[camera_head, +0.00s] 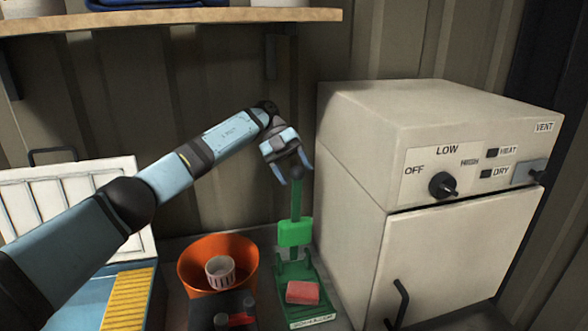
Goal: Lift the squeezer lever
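The green squeezer (295,233) stands on the bench beside the white cabinet. Its green lever rises nearly upright from the green block and ends in a dark knob (295,174). A pink block (302,292) lies on the squeezer's green base, below the raised lever. My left gripper (294,174) is at the top of the lever, with its fingers spread on either side of the knob. It looks open; contact with the knob cannot be made out. My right gripper is not in view.
The white cabinet (455,255) with dial and handle stands close on the right. An orange bowl (190,270) with a small white cup (220,268) is left of the squeezer. A wooden shelf (190,17) runs above. A dark object (232,302) with red and grey parts sits in front.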

